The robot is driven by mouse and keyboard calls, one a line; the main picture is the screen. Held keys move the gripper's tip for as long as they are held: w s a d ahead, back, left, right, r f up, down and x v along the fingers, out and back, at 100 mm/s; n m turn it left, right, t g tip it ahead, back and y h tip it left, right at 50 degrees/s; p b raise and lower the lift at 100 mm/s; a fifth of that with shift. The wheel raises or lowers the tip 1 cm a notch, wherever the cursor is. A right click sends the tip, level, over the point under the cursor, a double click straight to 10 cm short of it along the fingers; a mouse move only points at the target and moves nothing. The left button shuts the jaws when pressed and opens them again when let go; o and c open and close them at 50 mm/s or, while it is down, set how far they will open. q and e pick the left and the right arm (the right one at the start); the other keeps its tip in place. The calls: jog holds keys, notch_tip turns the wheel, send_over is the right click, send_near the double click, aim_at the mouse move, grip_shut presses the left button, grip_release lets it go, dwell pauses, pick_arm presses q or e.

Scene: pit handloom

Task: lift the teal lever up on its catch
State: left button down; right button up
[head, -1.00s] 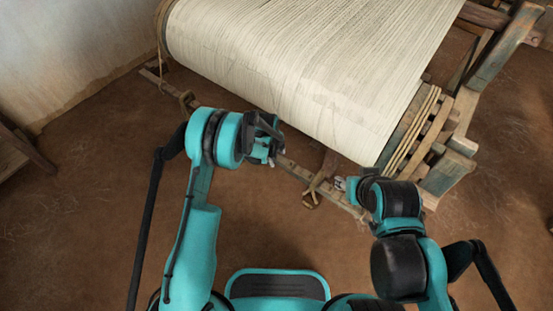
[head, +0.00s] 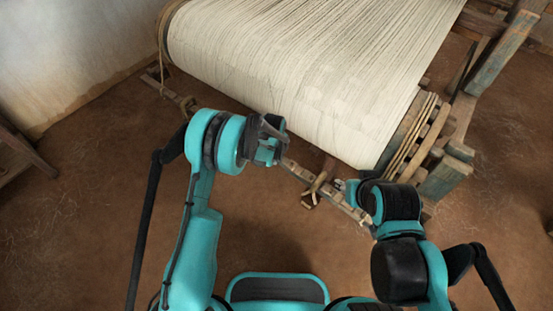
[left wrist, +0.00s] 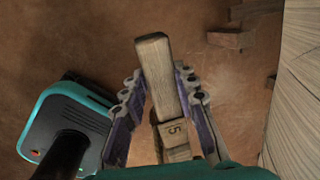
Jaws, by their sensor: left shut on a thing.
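My left gripper (head: 272,150) is at the long wooden bar (head: 299,170) in front of the loom. In the left wrist view, its two fingers (left wrist: 160,105) close around a plain brown wooden piece (left wrist: 155,65), which sticks out beyond them.
The cloth roll (head: 300,75) fills the top, close beyond both grippers. The earth floor (head: 95,180) at left is clear.

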pick_arm(q)
jog(key=v, duration=0.3)
jog(key=shift+w+d+r+p, duration=0.15)
jog(key=shift+d+r+p, duration=0.1)
jog(key=shift+p, duration=0.1)
jog(key=shift+f, duration=0.15)
jog(key=c, duration=1.2)
grip_release()
jog(key=shift+o, duration=0.2)
jog(key=v, duration=1.2)
jog(key=shift+d, duration=0.2)
jog(key=shift+f, duration=0.1)
